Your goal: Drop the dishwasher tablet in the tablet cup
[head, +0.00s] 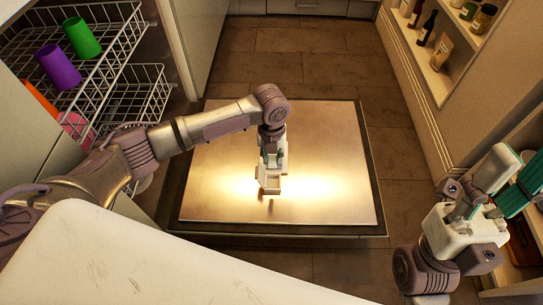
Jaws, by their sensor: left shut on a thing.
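My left gripper (269,186) comes in from the left and points down over the low, shiny metal panel (325,140), which looks like the lowered dishwasher door. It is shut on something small. Its fingers hide most of that thing, so I cannot make out the dishwasher tablet's shape. A small dark mark or shadow shows on the panel just below the fingertips. I cannot tell the tablet cup apart from the gripper and the glare. My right gripper (492,190) is at the right edge, away from the panel, and I cannot tell whether it is open.
Wire dishwasher racks (135,95) stand at the left, with a green cup (82,37) and a purple cup (59,67). Shelves with bottles and jars (440,52) line the right wall. Brown floor tiles are clear behind the panel. A pale surface of unclear kind fills the lower left.

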